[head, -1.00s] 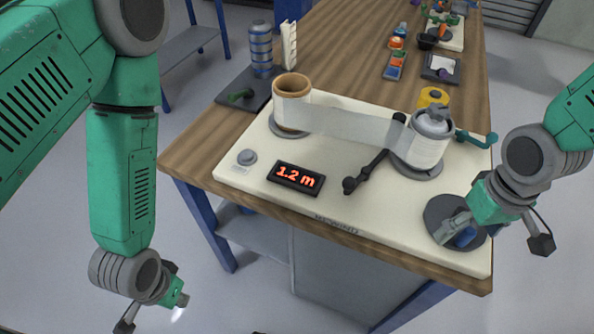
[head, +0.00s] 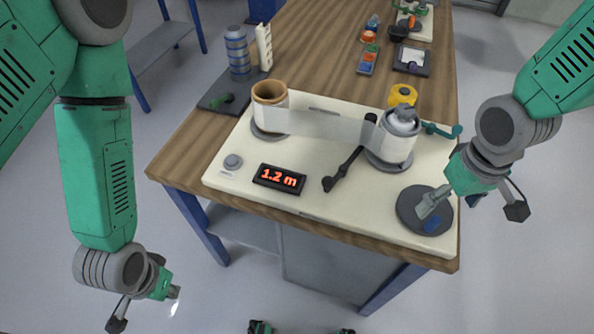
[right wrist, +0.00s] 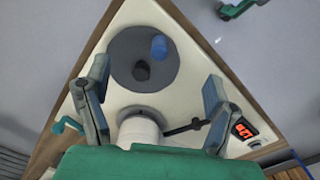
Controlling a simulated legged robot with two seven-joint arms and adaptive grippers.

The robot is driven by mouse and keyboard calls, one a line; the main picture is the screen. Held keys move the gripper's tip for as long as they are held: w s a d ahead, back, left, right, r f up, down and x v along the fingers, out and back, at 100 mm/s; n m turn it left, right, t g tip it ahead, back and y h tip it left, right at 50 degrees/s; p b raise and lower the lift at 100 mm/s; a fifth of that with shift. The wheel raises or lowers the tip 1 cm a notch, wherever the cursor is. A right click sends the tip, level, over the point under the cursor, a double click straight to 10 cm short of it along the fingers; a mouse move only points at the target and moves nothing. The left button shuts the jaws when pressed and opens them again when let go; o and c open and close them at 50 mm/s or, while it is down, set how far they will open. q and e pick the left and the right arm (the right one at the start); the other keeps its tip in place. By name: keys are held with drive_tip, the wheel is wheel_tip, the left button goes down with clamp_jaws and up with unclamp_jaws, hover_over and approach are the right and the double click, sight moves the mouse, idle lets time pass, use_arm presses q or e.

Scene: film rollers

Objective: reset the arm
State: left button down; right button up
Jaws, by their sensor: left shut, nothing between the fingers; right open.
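My left gripper (head: 174,292) hangs low at the left, off the table, shut and empty. My right gripper (head: 432,203) is over the dark round disc (head: 408,216) at the board's right corner. In the right wrist view its fingers (right wrist: 157,103) are spread wide with nothing held, and the disc (right wrist: 125,58) shows beyond them, with a blue piece (right wrist: 159,47) and a dark knob (right wrist: 141,70). A pale film strip (head: 322,124) runs from the brown-cored roller (head: 270,105) to the grey-topped roller (head: 400,137).
The cream board (head: 232,192) carries a red-lit "1.2 m" display (head: 279,179), a grey button (head: 233,161) and a black crank lever (head: 350,158). A yellow roll (head: 402,95) and teal handle (head: 442,130) are behind the right roller. Small coloured parts stand further back on the wooden table (head: 318,50).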

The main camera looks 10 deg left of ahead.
drive_tip(key=shift+f, duration=0.1)
drive_tip(key=s+d+f+m, duration=0.2)
drive_tip(key=s+d+f, duration=0.1)
drive_tip(key=s+f, duration=0.6)
drive_tip(key=s+d+f+m, duration=0.2)
drive_tip(key=s+f, duration=0.5)
drive_tip(key=s, duration=0.4)
drive_tip(key=w+a+f+n+b, duration=0.1)
drive_tip(key=w+f+b, duration=0.2)
drive_tip(key=f+b, duration=0.5)
drive_tip(key=shift+t, duration=0.3)
drive_tip(key=shift+w, duration=0.15)
